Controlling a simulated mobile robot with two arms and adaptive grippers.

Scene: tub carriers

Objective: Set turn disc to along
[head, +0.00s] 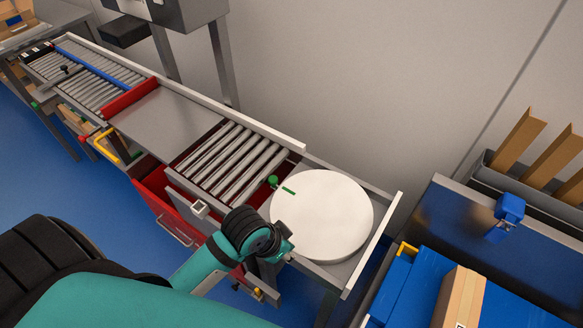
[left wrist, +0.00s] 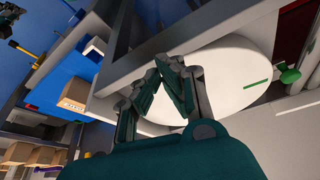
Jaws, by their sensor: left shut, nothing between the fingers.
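The turn disc (head: 325,215) is a round white plate at the right end of the roller line. A short green stripe (head: 288,190) lies near its upper left rim, close to a green knob (head: 273,181). In the left wrist view the disc (left wrist: 225,80) shows behind the fingers, with the stripe (left wrist: 257,84) and knob (left wrist: 289,74) at right. My left gripper (head: 289,251) is at the disc's lower left edge; in the wrist view its fingers (left wrist: 171,66) are together and empty, overlapping the disc. I cannot tell whether they touch it. My right gripper is not in view.
Rollers (head: 228,162) run left from the disc, with a white rail (head: 250,127) behind. A red drawer (head: 170,205) is below. A blue cart (head: 420,285) with a cardboard box (head: 460,295) stands at right. The blue floor (head: 60,185) is clear at left.

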